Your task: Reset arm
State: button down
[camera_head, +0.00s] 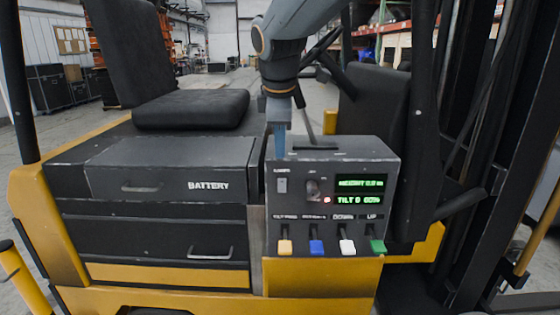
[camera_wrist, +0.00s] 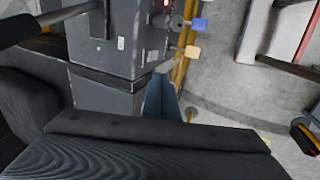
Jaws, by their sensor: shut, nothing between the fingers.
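My gripper (camera_head: 279,146) hangs from my arm, pointing down, just behind the upper left edge of the grey control box (camera_head: 330,238). Its blue fingers are together with nothing between them; they also show in the wrist view (camera_wrist: 162,88). The box carries a switch (camera_head: 282,185), a knob (camera_head: 313,188), a red light (camera_head: 327,200) and two green displays (camera_head: 360,191). Along its lower front are yellow (camera_head: 285,246), blue (camera_head: 316,246), white (camera_head: 347,246) and green (camera_head: 377,245) levers. I cannot tell whether my fingertips touch anything.
A black seat (camera_head: 190,108) stands left, above a dark battery case (camera_head: 165,180) with drawers. A steering wheel (camera_head: 322,45) is behind my arm. Dark mast posts (camera_head: 500,130) rise at the right. Open floor shows at the right of the wrist view.

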jog(key=shift+r, duration=0.15)
jog(key=shift+s, duration=0.1)
jog(key=s+d+f+m+g, duration=0.1)
jog(key=s+d+f+m, duration=0.6)
jog(key=s+f, duration=0.3)
jog(key=s+d+f+m+g, duration=0.2)
jog(key=s+d+f+m, duration=0.6)
jog(key=s+f+m, duration=0.2)
notch_tip(320, 180, down, 2)
jog(key=shift+f, duration=0.25)
dwell(0.4)
